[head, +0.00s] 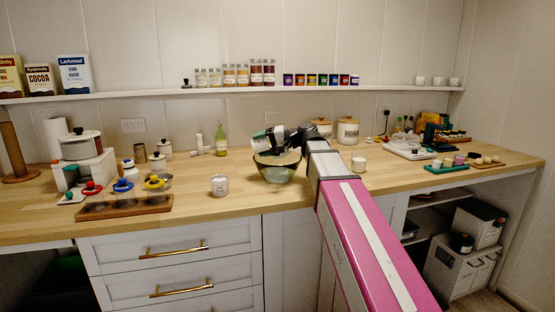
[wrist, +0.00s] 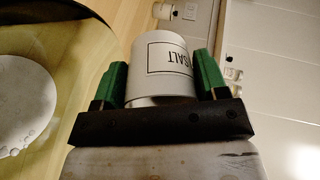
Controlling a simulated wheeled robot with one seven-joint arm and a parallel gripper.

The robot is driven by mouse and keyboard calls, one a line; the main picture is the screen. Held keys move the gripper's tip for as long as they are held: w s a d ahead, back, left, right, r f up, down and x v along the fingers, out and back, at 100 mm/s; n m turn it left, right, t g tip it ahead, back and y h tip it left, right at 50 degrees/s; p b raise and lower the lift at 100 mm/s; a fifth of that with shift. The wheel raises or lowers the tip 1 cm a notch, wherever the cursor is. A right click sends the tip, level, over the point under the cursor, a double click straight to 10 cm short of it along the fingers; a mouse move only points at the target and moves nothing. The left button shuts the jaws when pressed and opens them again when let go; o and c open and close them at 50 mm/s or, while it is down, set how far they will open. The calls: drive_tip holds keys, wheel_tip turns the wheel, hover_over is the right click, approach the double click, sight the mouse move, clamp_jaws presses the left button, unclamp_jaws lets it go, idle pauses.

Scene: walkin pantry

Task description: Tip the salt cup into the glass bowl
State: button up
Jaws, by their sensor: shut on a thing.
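My gripper (wrist: 160,85) has green fingertips and is shut on the white salt cup (wrist: 158,62), whose SALT label shows rotated in the wrist view. In the head view the salt cup (head: 258,144) is held on its side, just above the glass bowl (head: 272,174), with my gripper (head: 268,138) over the bowl's rim. The bowl (wrist: 66,122) also shows at the left of the wrist view, with a round white patch inside. The inside of the cup is hidden, and I cannot tell whether anything is flowing out.
A white labelled jar (head: 220,185) stands on the counter left of the bowl, and another small jar (head: 359,164) stands to the right. A wooden tray (head: 124,207) lies at the left front. Lidded canisters (head: 348,131) stand behind my arm. The counter's front strip near the bowl is clear.

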sight(253, 144)
drive_tip(key=shift+a+r+h, duration=0.1)
drive_tip(key=shift+a+h, duration=0.2)
drive_tip(key=shift+a+r+n+h, duration=0.1)
drive_tip(key=shift+r+n+h, duration=0.25)
drive_tip(key=shift+h, duration=0.25)
drive_tip(key=h, duration=0.1)
drive_tip(key=f+h, duration=0.1)
drive_tip(key=h, duration=0.1)
drive_tip(key=shift+a, duration=0.15)
drive_tip(key=shift+a+r+n+h, duration=0.2)
drive_tip(key=shift+r+h, duration=0.05)
drive_tip(key=shift+h, duration=0.35)
drive_tip(key=shift+a+r+n+h, duration=0.15)
drive_tip(key=shift+a+r+h, duration=0.05)
drive_tip(key=shift+h, duration=0.4)
drive_tip(key=shift+s+a+f+h, duration=0.15)
drive_tip(key=shift+a+f+h, duration=0.15)
drive_tip(key=shift+a+h, duration=0.3)
drive_tip(key=shift+s+a+f+n+t+h, duration=0.15)
drive_tip(key=shift+a+n+h, duration=0.1)
drive_tip(key=shift+a+h, duration=1)
drive_tip(key=shift+s+a+f+n+t+h, duration=0.2)
drive_tip(key=shift+a+h, duration=0.6)
drive_tip(key=shift+h, duration=0.75)
drive_tip(key=shift+r, duration=0.15)
